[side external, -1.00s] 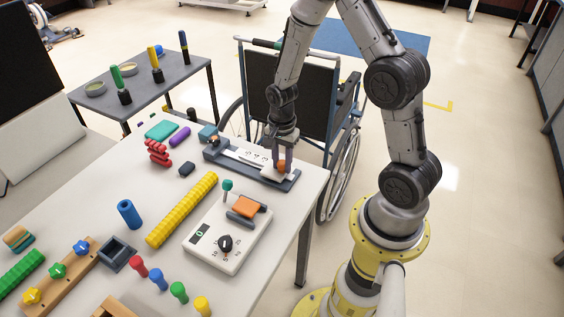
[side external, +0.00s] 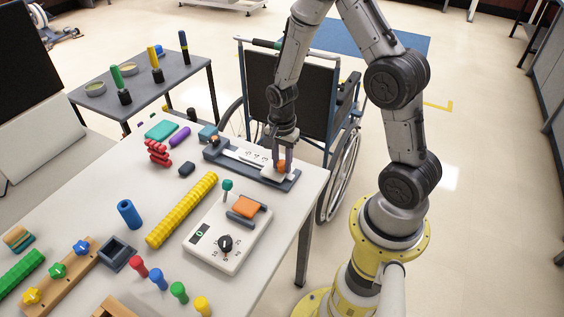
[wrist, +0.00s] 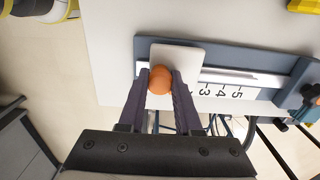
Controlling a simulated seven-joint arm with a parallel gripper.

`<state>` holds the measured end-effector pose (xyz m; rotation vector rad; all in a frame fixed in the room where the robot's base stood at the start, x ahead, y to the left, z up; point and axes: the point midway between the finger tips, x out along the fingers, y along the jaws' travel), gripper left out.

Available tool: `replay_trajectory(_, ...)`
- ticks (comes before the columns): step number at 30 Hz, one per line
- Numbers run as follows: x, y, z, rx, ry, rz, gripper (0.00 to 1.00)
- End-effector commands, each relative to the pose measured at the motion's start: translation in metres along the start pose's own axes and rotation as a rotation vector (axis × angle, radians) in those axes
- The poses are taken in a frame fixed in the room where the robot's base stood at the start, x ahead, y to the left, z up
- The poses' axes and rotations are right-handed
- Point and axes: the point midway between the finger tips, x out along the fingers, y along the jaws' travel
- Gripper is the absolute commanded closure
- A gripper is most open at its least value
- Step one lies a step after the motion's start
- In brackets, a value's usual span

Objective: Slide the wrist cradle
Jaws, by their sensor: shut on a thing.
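The sliding carriage, a white plate (wrist: 186,55) with a round orange knob (wrist: 160,80), sits near one end of a dark blue-grey track (side external: 216,155). I take this carriage to be the wrist cradle. In the side view, the orange knob (side external: 281,166) is at the near right end of the track. My gripper (wrist: 161,76) is shut on the orange knob, with a dark finger on each side. My gripper (side external: 282,160) points down over the track in the side view. A numbered white scale (wrist: 220,91) runs along the track.
A white box with a dial (side external: 228,240) and an orange pad stands in front of the track. A yellow ribbed roll (side external: 182,210) lies left of it. A dark block (wrist: 304,95) stands at the track's other end. A wheelchair (side external: 300,90) is behind the table.

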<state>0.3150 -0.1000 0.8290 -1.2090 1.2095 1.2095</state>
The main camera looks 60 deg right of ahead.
Motion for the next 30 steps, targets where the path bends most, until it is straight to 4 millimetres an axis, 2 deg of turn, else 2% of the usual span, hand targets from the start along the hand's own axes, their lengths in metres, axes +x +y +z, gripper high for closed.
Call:
replay_trajectory(4, -0.001, -0.005, 0.0, -0.001, 0.001, -0.002, 1.0)
replay_trajectory(12, -0.001, -0.031, 0.0, 0.0, 0.001, -0.003, 1.0)
replay_trajectory(20, -0.001, -0.032, 0.0, 0.0, 0.001, -0.004, 1.0)
replay_trajectory(21, -0.001, -0.032, 0.0, 0.0, 0.001, -0.004, 0.66)
replay_trajectory(26, -0.001, -0.031, 0.0, 0.0, 0.001, -0.003, 0.37)
replay_trajectory(30, -0.001, -0.031, 0.0, 0.0, 0.001, -0.002, 0.37)
